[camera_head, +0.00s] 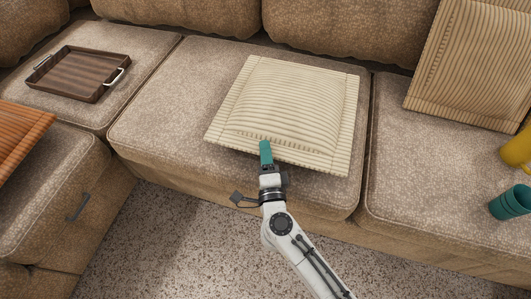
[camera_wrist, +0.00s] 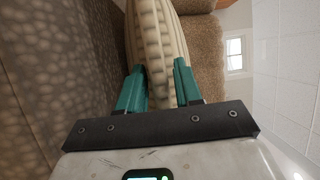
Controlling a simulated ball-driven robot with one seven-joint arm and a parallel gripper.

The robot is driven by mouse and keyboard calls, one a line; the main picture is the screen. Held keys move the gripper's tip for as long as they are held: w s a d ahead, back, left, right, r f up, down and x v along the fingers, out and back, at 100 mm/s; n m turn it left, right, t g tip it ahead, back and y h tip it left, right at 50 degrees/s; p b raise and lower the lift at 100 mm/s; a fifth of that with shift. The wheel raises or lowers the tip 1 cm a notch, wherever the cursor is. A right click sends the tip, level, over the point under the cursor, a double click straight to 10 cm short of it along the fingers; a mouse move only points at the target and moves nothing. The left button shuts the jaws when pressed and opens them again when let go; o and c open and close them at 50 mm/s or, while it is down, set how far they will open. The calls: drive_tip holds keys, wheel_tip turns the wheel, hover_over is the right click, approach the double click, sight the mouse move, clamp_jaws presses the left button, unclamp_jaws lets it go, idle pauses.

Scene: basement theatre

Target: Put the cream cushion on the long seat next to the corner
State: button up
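The cream cushion (camera_head: 288,110) is ribbed and square. It lies face up over the middle seat (camera_head: 150,110) of the long sofa, its front edge towards me; I cannot tell whether it is lifted clear of the seat. My gripper (camera_head: 265,150) is at that front edge. In the wrist view, the cushion's edge (camera_wrist: 158,50) runs between the two green fingers (camera_wrist: 160,85), one on each side, and they appear to press on it. The corner seat (camera_head: 135,48) is at the left, beyond a seam.
A dark wooden tray (camera_head: 76,75) with metal handles sits on the corner seat.

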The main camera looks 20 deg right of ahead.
drive_tip(key=shift+o, duration=1.2)
drive_tip(key=p+v, duration=0.2)
drive_tip(key=v, duration=1)
drive_tip(key=w+a+r+n+y, duration=0.2)
drive_tip(key=a+r+n+y, duration=0.2)
drive_tip(key=n+y, duration=0.5)
drive_tip(key=s+d+f+n+g, duration=0.6)
drive_tip(key=s+d+n+g, duration=0.1)
drive_tip(key=n+g, duration=0.4)
drive_tip(key=s+d+g+h, duration=0.5)
drive_tip(key=s+d+g, duration=0.1)
drive_tip(key=s+d, duration=0.7)
drive_tip(key=shift+d+r+h, duration=0.2)
drive_tip(key=shift+d+h, duration=0.1)
